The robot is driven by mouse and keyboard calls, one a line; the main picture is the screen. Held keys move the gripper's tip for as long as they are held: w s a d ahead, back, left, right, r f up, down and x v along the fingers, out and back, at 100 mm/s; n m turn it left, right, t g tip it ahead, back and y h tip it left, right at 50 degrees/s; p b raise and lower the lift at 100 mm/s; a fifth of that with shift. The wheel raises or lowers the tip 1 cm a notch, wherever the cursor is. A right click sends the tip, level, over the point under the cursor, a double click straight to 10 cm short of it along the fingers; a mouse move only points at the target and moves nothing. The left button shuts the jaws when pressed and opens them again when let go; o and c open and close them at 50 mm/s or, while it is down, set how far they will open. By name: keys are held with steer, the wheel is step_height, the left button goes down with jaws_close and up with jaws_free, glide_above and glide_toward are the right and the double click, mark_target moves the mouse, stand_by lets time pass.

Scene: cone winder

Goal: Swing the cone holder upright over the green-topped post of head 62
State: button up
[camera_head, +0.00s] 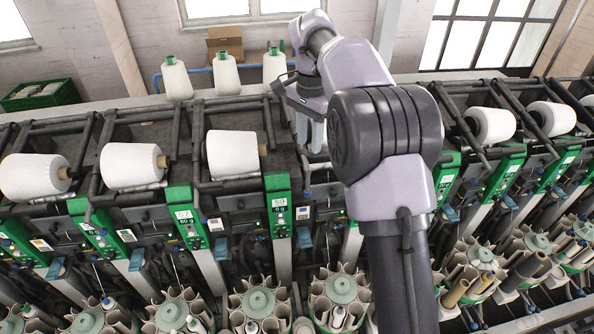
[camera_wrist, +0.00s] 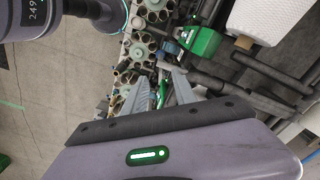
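My gripper (camera_head: 310,140) points down over the machine row, right of the post whose label seems to read 59. In the wrist view its two grey fingers (camera_wrist: 160,80) are apart, with a green strip visible between them and no cone held. A green-topped post (camera_wrist: 205,42) stands beyond the fingers. I cannot read its number, and the number 62 is not legible in either view. Dark holder bars (camera_wrist: 211,80) lie close beside the right finger; contact cannot be told. My arm hides part of the heads behind it in the head view.
White cones lie in neighbouring holders, including one left of the gripper (camera_head: 232,153) and one to the right (camera_head: 492,125). Upright cones (camera_head: 226,74) stand on the back ledge. Round bobbin magazines (camera_head: 258,303) line the front. Open floor (camera_wrist: 50,90) shows in the wrist view.

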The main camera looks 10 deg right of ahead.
mark_target(307, 190)
step_height(307, 190, down, 14)
steer(key=shift+d, duration=0.1)
steer(key=shift+w+f, duration=0.15)
steer(key=shift+f, duration=0.45)
steer(key=shift+c, duration=0.2)
jaws_close()
stand_by(0.8)
